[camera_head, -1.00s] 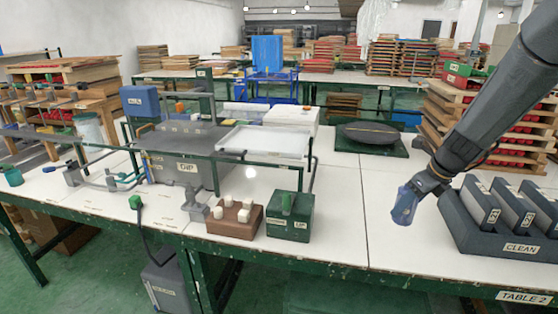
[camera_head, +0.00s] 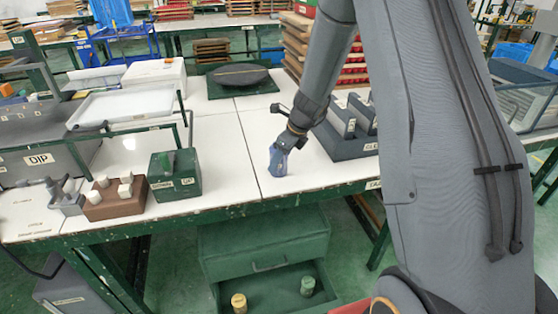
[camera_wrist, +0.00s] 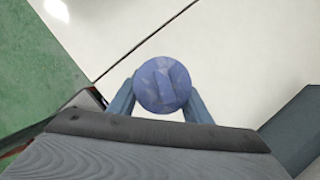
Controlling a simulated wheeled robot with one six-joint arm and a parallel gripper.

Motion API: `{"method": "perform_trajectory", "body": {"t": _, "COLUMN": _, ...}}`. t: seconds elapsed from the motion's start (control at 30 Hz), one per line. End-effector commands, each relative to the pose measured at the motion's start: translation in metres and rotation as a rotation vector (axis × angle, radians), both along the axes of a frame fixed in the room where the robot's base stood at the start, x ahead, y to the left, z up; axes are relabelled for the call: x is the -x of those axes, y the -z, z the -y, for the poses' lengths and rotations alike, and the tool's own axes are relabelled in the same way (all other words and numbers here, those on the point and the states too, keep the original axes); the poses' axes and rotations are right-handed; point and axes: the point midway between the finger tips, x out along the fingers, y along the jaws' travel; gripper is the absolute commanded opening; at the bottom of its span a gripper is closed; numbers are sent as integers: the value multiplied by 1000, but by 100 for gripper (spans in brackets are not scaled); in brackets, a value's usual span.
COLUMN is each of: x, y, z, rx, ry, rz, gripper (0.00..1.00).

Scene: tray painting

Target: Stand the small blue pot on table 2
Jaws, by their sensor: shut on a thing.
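The small blue pot (camera_head: 277,164) is in my gripper (camera_head: 281,150), over the white top of table 2 (camera_head: 300,171), near its front edge and left of the rack. In the wrist view my gripper (camera_wrist: 161,100) has a finger on each side of the blue pot (camera_wrist: 162,82), whose round top faces the camera. My gripper is shut on it. I cannot tell whether the pot's base touches the tabletop. The table 2 label is partly hidden by my arm.
A dark rack (camera_head: 345,143) of upright slabs stands right of the pot. A green box (camera_head: 175,175) and a brown block (camera_head: 115,198) stand to the left. An open drawer (camera_head: 270,292) below holds yellow and green pots.

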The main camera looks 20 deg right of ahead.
Motion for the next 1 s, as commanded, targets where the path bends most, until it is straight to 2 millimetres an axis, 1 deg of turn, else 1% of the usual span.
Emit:
{"method": "perform_trajectory", "body": {"t": 0.33, "x": -1, "y": 2, "z": 0, "rx": 0, "ry": -1, "rz": 2, "gripper": 33}}
{"method": "perform_trajectory", "body": {"t": 0.37, "x": 0, "y": 3, "z": 0, "rx": 1, "ry": -1, "rz": 1, "gripper": 46}}
{"method": "perform_trajectory", "body": {"t": 0.4, "x": 0, "y": 2, "z": 0, "rx": 1, "ry": -1, "rz": 1, "gripper": 53}}
{"method": "perform_trajectory", "body": {"t": 0.47, "x": 0, "y": 2, "z": 0, "rx": 1, "ry": -1, "rz": 1, "gripper": 63}}
{"method": "perform_trajectory", "body": {"t": 0.77, "x": 0, "y": 1, "z": 0, "rx": 0, "ry": -1, "rz": 2, "gripper": 64}}
{"method": "perform_trajectory", "body": {"t": 0.87, "x": 0, "y": -4, "z": 1, "rx": 1, "ry": 0, "rz": 2, "gripper": 64}}
{"method": "perform_trajectory", "body": {"t": 1.0, "x": 5, "y": -21, "z": 6, "rx": 1, "ry": 0, "rz": 4, "gripper": 64}}
